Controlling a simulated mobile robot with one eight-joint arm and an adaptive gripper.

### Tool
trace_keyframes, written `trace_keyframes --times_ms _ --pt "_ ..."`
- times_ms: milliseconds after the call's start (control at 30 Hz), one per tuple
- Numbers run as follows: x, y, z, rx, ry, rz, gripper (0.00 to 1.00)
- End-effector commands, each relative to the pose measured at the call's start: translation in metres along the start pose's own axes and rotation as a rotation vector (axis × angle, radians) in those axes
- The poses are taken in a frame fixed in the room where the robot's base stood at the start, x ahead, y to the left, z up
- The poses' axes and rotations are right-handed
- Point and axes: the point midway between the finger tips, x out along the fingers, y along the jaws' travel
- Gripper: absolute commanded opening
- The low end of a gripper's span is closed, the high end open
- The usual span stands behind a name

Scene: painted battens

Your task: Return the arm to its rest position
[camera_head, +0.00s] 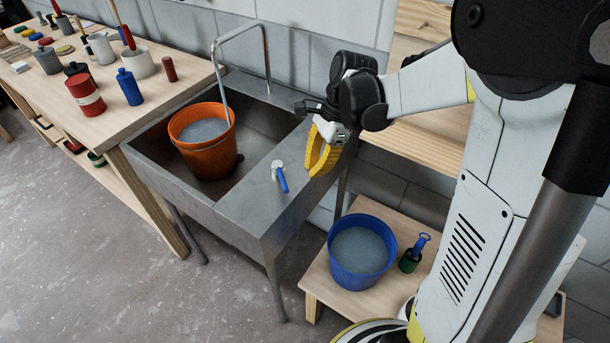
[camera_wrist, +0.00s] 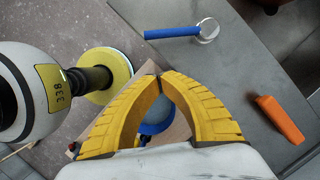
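My gripper (camera_head: 313,173) has two yellow fingers and hangs in the air near the right end of the grey sink, with the arm bent. In the wrist view the fingertips (camera_wrist: 160,76) meet, with nothing seen between them. A blue bucket (camera_head: 333,268) stands below on a low wooden stand, and part of it shows through the gap behind the fingertips in the wrist view (camera_wrist: 146,128).
A blue-handled tool (camera_head: 282,181) lies on the sink's right ledge (camera_head: 245,208). An orange bucket (camera_head: 208,158) stands in the basin below a curved tap (camera_head: 267,58). A green pot (camera_head: 408,264) with a blue-handled tool stands beside the blue bucket. A workbench (camera_head: 130,112) holds several cans and bottles.

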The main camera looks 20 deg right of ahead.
Motion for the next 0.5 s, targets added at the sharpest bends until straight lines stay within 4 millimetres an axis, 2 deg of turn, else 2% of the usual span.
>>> trace_keyframes --times_ms 33,200,333,500 --pt "-0.018 0.001 0.002 0.001 0.0 0.0 0.0" --pt "-0.054 0.002 0.002 0.0 0.0 0.001 0.0" --pt "-0.071 0.002 0.002 0.0 0.0 0.001 0.0" --pt "-0.078 0.002 0.001 -0.001 0.0 0.001 0.0"
